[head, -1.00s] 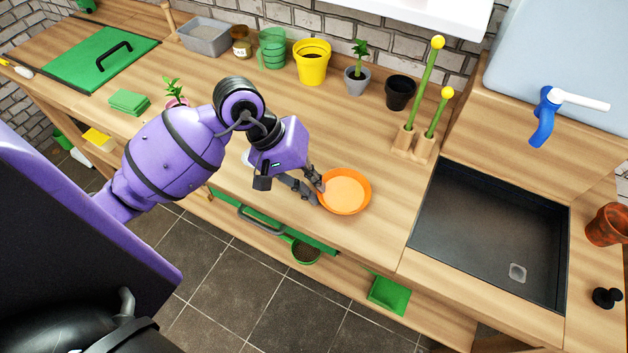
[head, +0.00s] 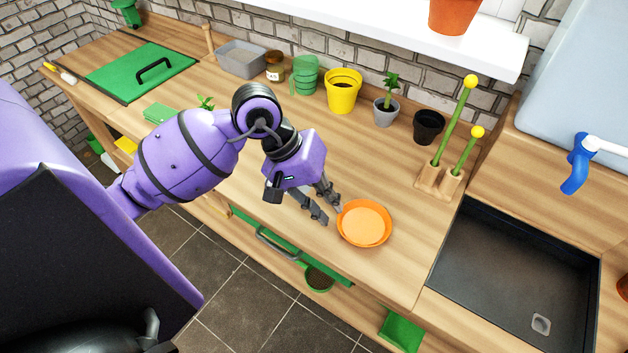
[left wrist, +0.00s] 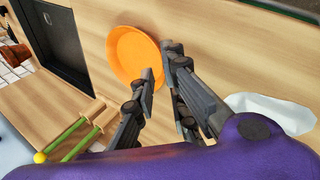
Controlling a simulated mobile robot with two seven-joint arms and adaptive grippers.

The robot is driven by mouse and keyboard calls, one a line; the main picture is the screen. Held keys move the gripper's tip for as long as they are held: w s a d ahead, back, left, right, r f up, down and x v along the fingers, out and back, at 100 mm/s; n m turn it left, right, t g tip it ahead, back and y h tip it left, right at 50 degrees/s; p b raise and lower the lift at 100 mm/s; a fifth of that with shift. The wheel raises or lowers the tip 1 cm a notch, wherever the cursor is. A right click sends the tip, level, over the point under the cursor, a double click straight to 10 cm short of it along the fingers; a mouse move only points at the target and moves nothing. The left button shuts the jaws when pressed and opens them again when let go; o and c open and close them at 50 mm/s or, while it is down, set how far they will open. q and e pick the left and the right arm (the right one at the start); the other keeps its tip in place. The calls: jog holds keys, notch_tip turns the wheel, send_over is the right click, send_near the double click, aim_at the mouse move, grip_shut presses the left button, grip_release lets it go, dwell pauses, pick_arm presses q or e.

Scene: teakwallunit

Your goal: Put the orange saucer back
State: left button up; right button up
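The orange saucer (head: 364,223) lies flat on the wooden worktop, near its front edge and left of the black sink. It also shows in the left wrist view (left wrist: 132,55). It looks empty. My left gripper (head: 332,214) is just left of the saucer, low over the worktop. Its two fingers are spread, with a gap between them. In the left wrist view the fingertips (left wrist: 160,68) are close to the saucer's rim, and nothing is held between them. Whether a fingertip touches the rim is unclear. My right gripper is not in view.
The sink (head: 520,275) is to the right, beside a wooden holder (head: 440,180) with green yellow-topped sticks. Black (head: 428,126), grey (head: 386,112) and yellow (head: 343,92) pots stand along the back. A terracotta pot (head: 455,15) is on the white shelf (head: 400,30).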

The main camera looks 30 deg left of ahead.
pick_arm(q)
jog(key=v, duration=0.8)
jog(key=shift+r, duration=0.3)
jog(key=shift+s+a, duration=0.15)
